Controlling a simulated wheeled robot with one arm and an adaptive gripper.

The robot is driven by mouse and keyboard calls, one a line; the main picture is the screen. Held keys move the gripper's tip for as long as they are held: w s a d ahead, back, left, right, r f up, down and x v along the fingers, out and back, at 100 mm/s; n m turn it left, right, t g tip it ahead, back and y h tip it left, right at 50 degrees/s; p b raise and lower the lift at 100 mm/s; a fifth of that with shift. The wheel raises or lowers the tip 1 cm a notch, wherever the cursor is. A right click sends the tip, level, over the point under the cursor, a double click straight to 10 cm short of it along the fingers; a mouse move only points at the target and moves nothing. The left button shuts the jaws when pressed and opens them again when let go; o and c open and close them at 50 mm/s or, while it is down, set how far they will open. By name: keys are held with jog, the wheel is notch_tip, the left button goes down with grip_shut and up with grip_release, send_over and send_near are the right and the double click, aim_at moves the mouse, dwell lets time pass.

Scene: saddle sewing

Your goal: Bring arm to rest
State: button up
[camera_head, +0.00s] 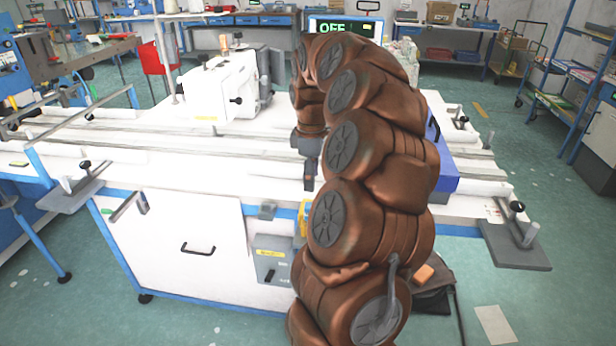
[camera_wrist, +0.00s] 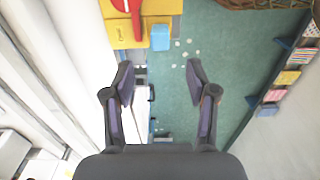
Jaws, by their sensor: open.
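My arm is bronze-brown and arches up in the middle of the head view. My gripper (camera_head: 309,172) hangs from it, pointing down over the front part of the white sewing table (camera_head: 190,160). In the wrist view my gripper (camera_wrist: 159,78) has its two dark fingers spread wide, with nothing between them. Beyond the fingers are the green floor and a yellow box (camera_wrist: 158,8) with a red handle. The arm hides part of the table's right side.
A white sewing machine (camera_head: 222,85) stands on the table behind and left of my gripper. A screen (camera_head: 332,27) reading OFF is behind the arm. A blue part (camera_head: 445,165) lies right of the arm. Shelves (camera_head: 580,75) stand at the far right, with open floor before them.

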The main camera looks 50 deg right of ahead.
jog(key=shift+a, duration=0.1)
jog(key=s+a+r+m, duration=0.1)
jog(key=s+a, duration=0.1)
jog(key=a, duration=0.8)
jog(key=s+a+r, duration=0.1)
jog(key=s+a, duration=0.1)
jog(key=a, duration=0.9)
jog(key=s+a+f+m+g, duration=0.1)
jog(key=s+a+f+m, duration=0.2)
jog(key=s, duration=0.6)
jog(key=s+a+f+m, duration=0.3)
jog(key=s+a, duration=0.5)
jog(key=s, duration=0.2)
jog(key=shift+s+a+g, duration=0.25)
jog(key=shift+s+g, duration=0.05)
jog(key=shift+g, duration=0.1)
jog(key=shift+c, duration=0.5)
